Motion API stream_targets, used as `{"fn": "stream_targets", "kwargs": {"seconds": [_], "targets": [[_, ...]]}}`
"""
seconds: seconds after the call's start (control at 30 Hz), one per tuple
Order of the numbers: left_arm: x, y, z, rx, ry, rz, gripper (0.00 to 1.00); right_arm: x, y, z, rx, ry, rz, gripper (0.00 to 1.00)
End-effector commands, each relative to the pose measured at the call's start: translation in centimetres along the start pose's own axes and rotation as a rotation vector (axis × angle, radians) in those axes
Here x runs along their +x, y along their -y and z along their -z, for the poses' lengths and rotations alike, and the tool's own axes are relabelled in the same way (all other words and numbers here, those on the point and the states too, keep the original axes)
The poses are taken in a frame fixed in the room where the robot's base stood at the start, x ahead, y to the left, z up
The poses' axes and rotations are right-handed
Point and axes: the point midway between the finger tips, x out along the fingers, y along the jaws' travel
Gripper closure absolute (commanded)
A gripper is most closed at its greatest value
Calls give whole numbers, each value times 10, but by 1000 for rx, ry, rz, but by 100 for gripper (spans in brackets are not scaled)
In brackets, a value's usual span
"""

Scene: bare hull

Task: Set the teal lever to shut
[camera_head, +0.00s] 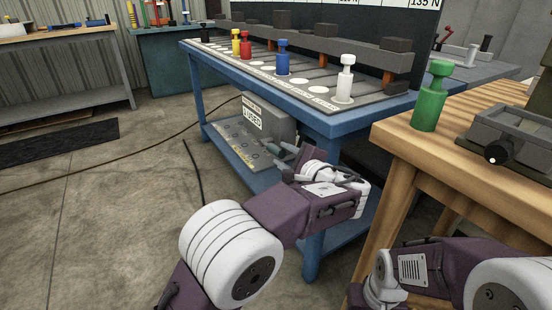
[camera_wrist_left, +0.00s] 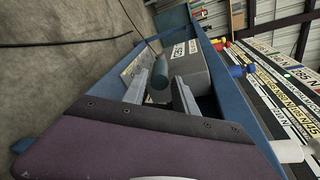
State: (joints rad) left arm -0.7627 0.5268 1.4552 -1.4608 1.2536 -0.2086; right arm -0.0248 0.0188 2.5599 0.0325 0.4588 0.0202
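The teal lever shows in the left wrist view as a dark teal rounded handle (camera_wrist_left: 157,84) in front of a grey box (camera_wrist_left: 196,62). My left gripper (camera_wrist_left: 168,78) has its two fingers apart, with the handle lying between them in that view. I cannot tell whether either finger touches it. In the head view my left gripper (camera_head: 288,160) reaches in at the right end of the grey labelled box (camera_head: 262,106), and the lever is small and mostly hidden there. The lever's setting cannot be read. My right arm is at the lower right; its fingers are not seen.
The box stands on the lower shelf (camera_head: 237,146) of a blue bench (camera_head: 318,121), under its top and near a leg. Coloured pegs, including a blue one (camera_head: 282,60), stand on top. A wooden table (camera_head: 470,150) with a green peg (camera_head: 430,98) is at the right. A cable crosses the floor.

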Motion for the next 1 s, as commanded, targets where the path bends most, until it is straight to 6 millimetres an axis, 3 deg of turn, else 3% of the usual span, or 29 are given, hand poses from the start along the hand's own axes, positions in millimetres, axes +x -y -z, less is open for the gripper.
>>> {"fn": "stream_targets", "kwargs": {"seconds": [0.03,0.2,0.57,0.7,1.0], "targets": [[13,-6,3,-2,4,-2,66,12,0,-1,0,0,0,53],[40,-3,2,-1,2,0,66,24,0,-2,0,0,0,53],[49,0,0,1,0,1,66,25,0,-3,0,0,0,53],[49,0,0,1,0,1,100,25,0,-3,0,0,0,53],[49,0,0,1,0,0,100,25,0,-3,0,0,0,53]]}}
